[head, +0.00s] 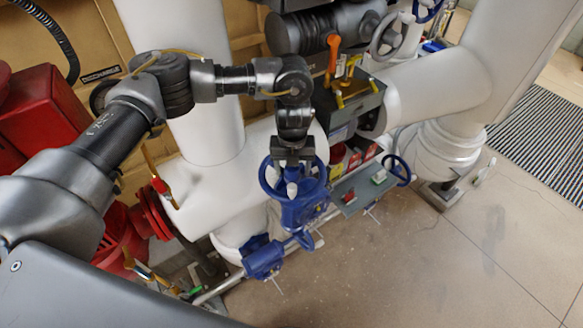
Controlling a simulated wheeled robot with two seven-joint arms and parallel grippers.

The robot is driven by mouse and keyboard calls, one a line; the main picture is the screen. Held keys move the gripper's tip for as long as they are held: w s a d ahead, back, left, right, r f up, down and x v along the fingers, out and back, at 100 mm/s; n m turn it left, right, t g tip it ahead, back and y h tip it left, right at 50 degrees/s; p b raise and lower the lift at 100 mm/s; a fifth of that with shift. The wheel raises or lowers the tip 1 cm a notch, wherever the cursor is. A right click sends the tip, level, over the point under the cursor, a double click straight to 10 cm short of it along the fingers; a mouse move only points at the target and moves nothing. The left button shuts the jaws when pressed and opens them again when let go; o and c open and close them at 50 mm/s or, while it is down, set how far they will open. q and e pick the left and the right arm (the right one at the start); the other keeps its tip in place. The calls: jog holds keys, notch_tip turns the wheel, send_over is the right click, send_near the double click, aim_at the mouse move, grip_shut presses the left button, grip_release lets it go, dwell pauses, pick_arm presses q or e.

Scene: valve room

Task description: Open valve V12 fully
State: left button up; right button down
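A blue valve with a round blue handwheel (266,182) stands low in the middle of the head view. A pale stem end (292,189) shows at the middle of its wheel. No V12 label is readable. My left gripper (293,163) points down at the far side of this handwheel and overlaps its rim in the picture. Whether its fingers touch or close on the rim is hidden by the viewing angle. My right gripper is not in view.
Large white pipes (430,85) run behind and right of the valve. A grey box with yellow handles (352,98) and a small panel with red and green parts (362,190) stand close on the right. Red equipment (45,110) is at left. The floor (430,260) at right is clear.

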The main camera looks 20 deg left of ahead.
pick_arm(q)
jog(key=shift+s+f, duration=0.1)
jog(key=shift+f, duration=0.15)
jog(key=shift+r, duration=3.2)
jog(key=shift+f+m+b, duration=0.1)
jog(key=shift+m+b, duration=0.2)
jog(key=shift+m, duration=0.3)
jog(key=m+b, duration=0.1)
jog(key=m, duration=0.2)
jog(key=m+b, duration=0.1)
jog(key=m, duration=0.5)
